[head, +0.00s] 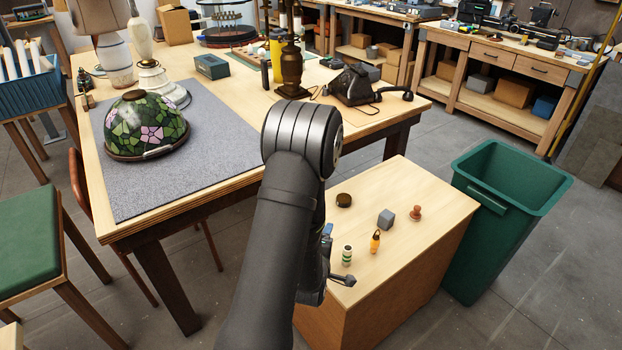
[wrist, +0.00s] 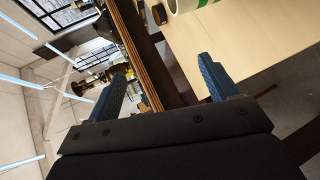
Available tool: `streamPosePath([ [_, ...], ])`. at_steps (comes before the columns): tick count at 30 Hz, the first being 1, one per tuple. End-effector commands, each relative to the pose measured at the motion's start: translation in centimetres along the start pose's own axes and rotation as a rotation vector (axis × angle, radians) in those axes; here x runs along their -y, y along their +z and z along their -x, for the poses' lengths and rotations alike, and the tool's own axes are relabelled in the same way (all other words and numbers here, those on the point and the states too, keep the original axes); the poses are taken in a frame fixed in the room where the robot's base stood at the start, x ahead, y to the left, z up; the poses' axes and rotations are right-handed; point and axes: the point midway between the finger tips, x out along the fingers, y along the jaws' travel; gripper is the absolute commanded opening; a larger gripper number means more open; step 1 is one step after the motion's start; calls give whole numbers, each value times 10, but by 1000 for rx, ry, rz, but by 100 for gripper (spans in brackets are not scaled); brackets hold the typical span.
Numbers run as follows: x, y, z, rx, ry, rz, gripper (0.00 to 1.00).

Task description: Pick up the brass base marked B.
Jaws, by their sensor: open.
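No letter B is readable on anything in view. A low, round, dark brass-coloured piece (head: 344,200) lies on the small wooden cabinet top in the head view; I cannot tell whether it is the brass base marked B. A taller dark bronze lamp stem (head: 291,68) stands on the big workbench. My gripper (wrist: 163,72) is open, its two blue fingers apart with nothing held between them in the wrist view. In the head view it is mostly hidden behind my arm, at the left side of the cabinet top, near the white-and-green cylinder (head: 347,255).
The cabinet top (head: 425,183) also holds a grey cube (head: 386,219), a reddish-brown knob (head: 415,212) and an orange bottle-like piece (head: 375,242), with clear wood between them. A green bin (head: 485,235) stands to the right. A stained-glass shade (head: 146,126) sits on the workbench mat.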

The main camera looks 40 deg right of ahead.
Motion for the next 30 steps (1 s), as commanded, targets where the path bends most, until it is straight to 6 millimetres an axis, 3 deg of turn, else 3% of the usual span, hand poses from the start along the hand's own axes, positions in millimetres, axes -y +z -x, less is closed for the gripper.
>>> streamPosePath([
  [5,-1,-1,-38,1,-70,-145,79],
  [8,-5,-2,-73,16,-144,-295,79],
  [12,-15,-4,-117,64,-252,-517,79],
  [18,-40,-7,-166,183,-393,-826,79],
  [24,-78,-10,-197,359,-499,-1124,79],
  [30,-120,-13,-207,569,-559,-1383,79],
])
